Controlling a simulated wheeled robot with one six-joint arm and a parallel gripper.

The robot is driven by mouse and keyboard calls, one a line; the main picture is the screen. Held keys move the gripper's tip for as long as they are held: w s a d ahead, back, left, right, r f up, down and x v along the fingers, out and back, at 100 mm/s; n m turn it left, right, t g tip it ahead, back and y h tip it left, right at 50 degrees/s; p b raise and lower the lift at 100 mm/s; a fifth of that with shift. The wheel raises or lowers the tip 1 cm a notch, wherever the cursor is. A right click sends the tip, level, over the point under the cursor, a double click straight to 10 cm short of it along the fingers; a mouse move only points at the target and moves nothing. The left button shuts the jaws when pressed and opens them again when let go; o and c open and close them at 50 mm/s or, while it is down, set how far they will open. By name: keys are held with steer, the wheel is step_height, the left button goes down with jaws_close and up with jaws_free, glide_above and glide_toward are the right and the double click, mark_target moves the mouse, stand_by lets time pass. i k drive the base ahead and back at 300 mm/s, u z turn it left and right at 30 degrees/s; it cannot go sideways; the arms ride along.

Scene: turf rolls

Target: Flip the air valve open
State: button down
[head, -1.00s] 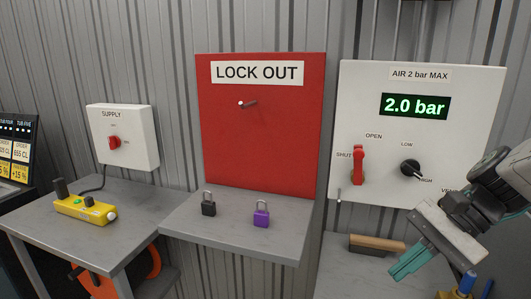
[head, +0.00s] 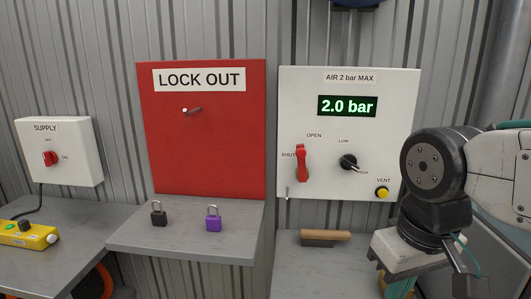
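The air valve is a red lever (head: 302,163) on the white air panel (head: 398,135), in the head view right of centre. It stands upright, with OPEN printed above it and SHUT at its left; which end is its pivot is unclear. The display (head: 347,106) reads 2.0 bar. My gripper (head: 400,290) is low at the right, in front of the panel's lower right and well apart from the lever. Its teal fingers point down and are partly cut off by the bottom edge, so their opening is hidden.
The panel also has a black LOW/HIGH knob (head: 348,162) and a yellow VENT button (head: 382,192). A wooden-backed brush (head: 325,238) lies on the bench below. Black (head: 158,215) and purple (head: 213,219) padlocks sit under the red LOCK OUT board (head: 205,140). Space before the lever is clear.

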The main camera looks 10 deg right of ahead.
mark_target(300, 152)
steer(key=k, duration=1.15)
steer(key=u, duration=0.6)
steer(key=i, duration=1.35)
steer(key=z, duration=0.5)
